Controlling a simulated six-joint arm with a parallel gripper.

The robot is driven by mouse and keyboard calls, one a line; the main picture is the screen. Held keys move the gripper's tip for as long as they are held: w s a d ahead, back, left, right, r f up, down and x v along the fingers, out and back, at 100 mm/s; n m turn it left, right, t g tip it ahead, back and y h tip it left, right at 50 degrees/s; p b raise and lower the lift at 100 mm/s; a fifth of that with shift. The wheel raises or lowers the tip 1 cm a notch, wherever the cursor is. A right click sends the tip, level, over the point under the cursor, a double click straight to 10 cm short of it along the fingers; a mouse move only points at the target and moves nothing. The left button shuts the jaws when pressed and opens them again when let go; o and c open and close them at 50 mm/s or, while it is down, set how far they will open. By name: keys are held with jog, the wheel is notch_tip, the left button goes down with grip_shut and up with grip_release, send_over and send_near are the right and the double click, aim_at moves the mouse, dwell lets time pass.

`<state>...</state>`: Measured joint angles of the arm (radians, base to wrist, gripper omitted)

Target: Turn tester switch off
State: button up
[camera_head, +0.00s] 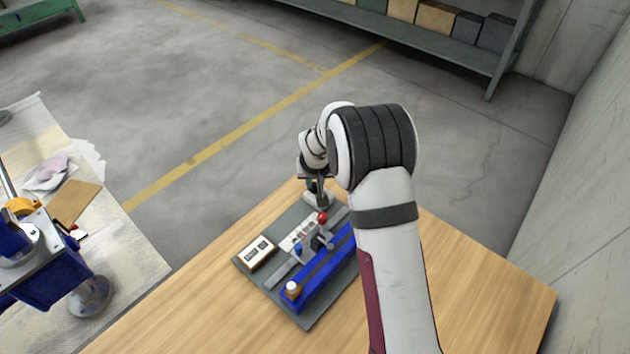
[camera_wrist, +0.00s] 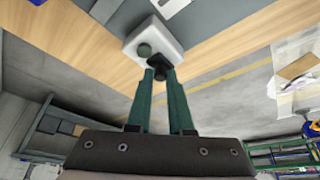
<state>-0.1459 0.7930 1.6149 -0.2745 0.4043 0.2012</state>
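The tester is a grey base board (camera_head: 310,318) on the wooden table, with a blue rail fixture (camera_head: 325,275), a red ball knob (camera_head: 322,217) and a white box with two dark displays (camera_head: 257,253). In the wrist view, a small white box (camera_wrist: 172,38) carries a round grey-green button (camera_wrist: 144,49) and a black switch knob (camera_wrist: 158,63). My gripper (camera_wrist: 160,74) has its two green fingertips at the black knob, with a gap between the fingers. I cannot tell whether they grip it. In the head view, my gripper (camera_head: 318,190) is at the board's far end, partly hidden by my arm.
The wooden table (camera_head: 490,290) has free room at the right. A second bench (camera_head: 130,270) with a blue machine (camera_head: 50,280) stands at the left, across a gap. A shelf (camera_head: 440,45) with several boxes stands at the back, and a wall is at the right.

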grip_shut()
jog(key=n+y, duration=0.1)
jog(key=n, duration=0.3)
jog(key=shift+d+n+y, duration=0.2)
jog(key=shift+n+y, duration=0.2)
jog(key=n, duration=0.2)
jog(key=n+g+y, duration=0.1)
jog(key=n, duration=0.1)
jog(key=shift+w+d+y, duration=0.1)
jog(key=shift+y, duration=0.2)
jog(key=n+g, duration=0.1)
jog(key=n, duration=0.1)
jog(key=n+g, duration=0.1)
jog(key=n, duration=0.2)
jog(key=shift+w+y, duration=0.1)
jog(key=shift+y, duration=0.3)
jog(key=shift+n+g, duration=0.7)
jog(key=shift+n, duration=1.5)
jog(key=o, duration=0.7)
grip_release()
jog(key=shift+w, duration=0.1)
jog(key=shift+o, duration=0.2)
